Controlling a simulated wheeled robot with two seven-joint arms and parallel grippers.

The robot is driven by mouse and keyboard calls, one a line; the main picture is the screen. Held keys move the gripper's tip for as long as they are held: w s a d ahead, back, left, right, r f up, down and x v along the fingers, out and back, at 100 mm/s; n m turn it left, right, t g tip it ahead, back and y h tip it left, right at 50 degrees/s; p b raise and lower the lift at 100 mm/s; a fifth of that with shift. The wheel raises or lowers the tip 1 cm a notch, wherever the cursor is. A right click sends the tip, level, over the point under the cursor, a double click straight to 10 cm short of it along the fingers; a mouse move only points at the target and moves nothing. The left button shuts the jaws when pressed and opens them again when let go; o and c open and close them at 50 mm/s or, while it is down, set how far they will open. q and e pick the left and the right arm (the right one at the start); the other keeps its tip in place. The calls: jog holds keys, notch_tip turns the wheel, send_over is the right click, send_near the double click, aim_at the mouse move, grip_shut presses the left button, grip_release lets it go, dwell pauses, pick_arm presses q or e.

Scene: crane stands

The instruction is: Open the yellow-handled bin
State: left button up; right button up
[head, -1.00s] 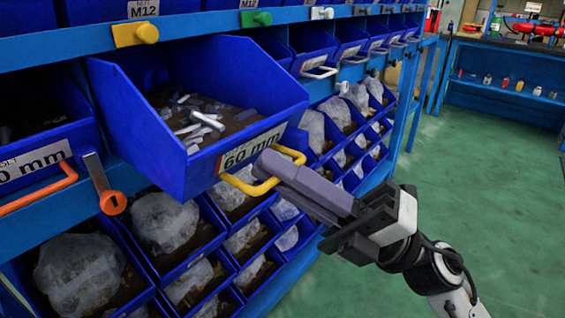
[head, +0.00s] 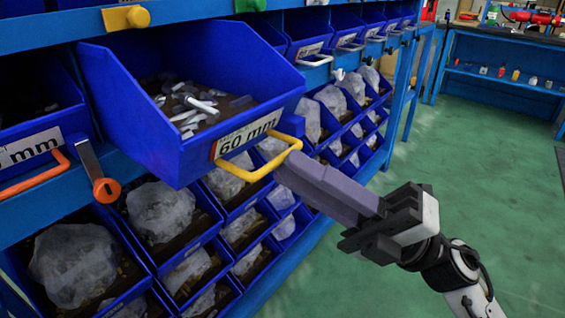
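The blue bin (head: 140,120) with the yellow handle (head: 258,167) sticks well out of its shelf row, past the neighbouring bins. Its label reads 60 mm, and grey and white pieces lie inside. My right gripper (head: 287,168) is just right of the handle, with its grey fingers pointing at the handle's right end. A small gap seems to separate the fingertips from the handle. The fingers overlap from this angle, so their opening is hidden. My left gripper is not in view.
An orange-handled bin (head: 35,150) sits at left, with an orange-ended lever (head: 104,188) beside it. Lower bins hold clear bags (head: 160,210). A white-handled bin (head: 310,45) is farther along. Green floor (head: 480,170) is open at right.

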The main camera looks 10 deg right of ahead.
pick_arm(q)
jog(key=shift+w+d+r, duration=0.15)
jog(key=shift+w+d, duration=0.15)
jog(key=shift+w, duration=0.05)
pick_arm(e)
jog(key=v, duration=0.6)
jog(key=shift+d, duration=0.25)
jog(key=shift+s+f, duration=0.1)
